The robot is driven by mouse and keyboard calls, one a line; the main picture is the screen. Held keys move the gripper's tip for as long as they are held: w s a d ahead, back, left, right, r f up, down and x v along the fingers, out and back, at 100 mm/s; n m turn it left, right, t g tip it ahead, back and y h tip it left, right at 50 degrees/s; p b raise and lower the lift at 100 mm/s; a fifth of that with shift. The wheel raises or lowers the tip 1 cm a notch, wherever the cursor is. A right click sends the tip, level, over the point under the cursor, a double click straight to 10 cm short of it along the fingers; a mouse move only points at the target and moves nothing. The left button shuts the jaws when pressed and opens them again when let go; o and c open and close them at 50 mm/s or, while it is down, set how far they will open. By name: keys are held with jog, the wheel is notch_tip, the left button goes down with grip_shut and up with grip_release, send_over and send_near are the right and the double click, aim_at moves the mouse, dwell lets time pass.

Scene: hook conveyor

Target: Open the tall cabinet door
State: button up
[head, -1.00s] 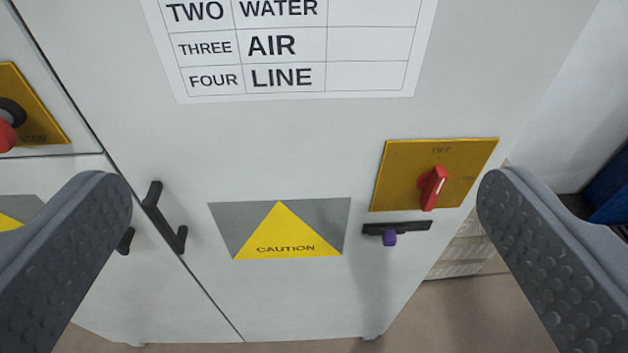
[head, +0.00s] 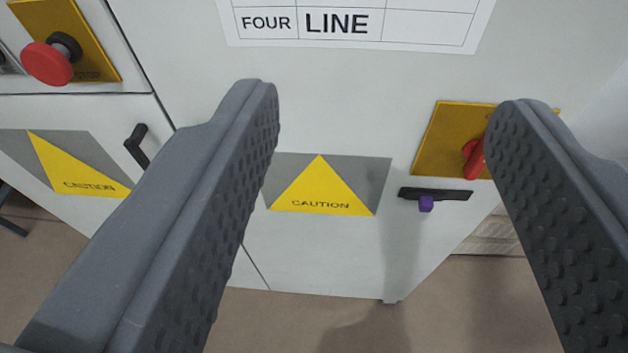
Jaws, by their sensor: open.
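The tall cabinet door (head: 330,250) is the pale grey panel in the middle of the head view, and it looks shut. It bears a yellow and grey caution sign (head: 325,183) and part of a white label (head: 430,25). My gripper (head: 386,100) is open in front of the door, with nothing between its fingers.
To the left is a neighbouring cabinet with a red push button (head: 47,62) on a yellow plate, another caution sign (head: 62,165) and a black handle (head: 137,147). Brown floor (head: 330,325) shows below. Pale bricks (head: 487,238) stand behind at the right.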

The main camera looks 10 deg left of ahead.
jog(key=c, duration=0.3)
jog(key=w+a+f+y+b, duration=0.1)
jog(key=w+a+f, duration=0.2)
jog(key=a+f, duration=0.25)
jog(key=w+a+f+n+y, duration=0.1)
jog(key=w+a+f+y, duration=0.15)
jog(key=a+f, duration=0.35)
jog(key=w+a+f+y+b, duration=0.1)
jog(key=w+a+f, duration=0.25)
jog(key=a, duration=0.35)
jog(key=s+a+f+t+h+b, duration=0.1)
jog(key=a+f+h, duration=0.1)
jog(key=f, duration=0.7)
jog(key=a+f+t+h, duration=0.1)
jog(key=f+t+h, duration=0.1)
jog(key=f, duration=0.7)
jog(key=shift+m, duration=0.3)
jog(key=w, duration=0.4)
jog(key=w+b, duration=0.1)
jog(key=w, duration=0.8)
jog(key=shift+a+r+b, duration=0.2)
jog(key=shift+a+b, duration=0.15)
jog(key=shift+b, duration=0.05)
grip_shut()
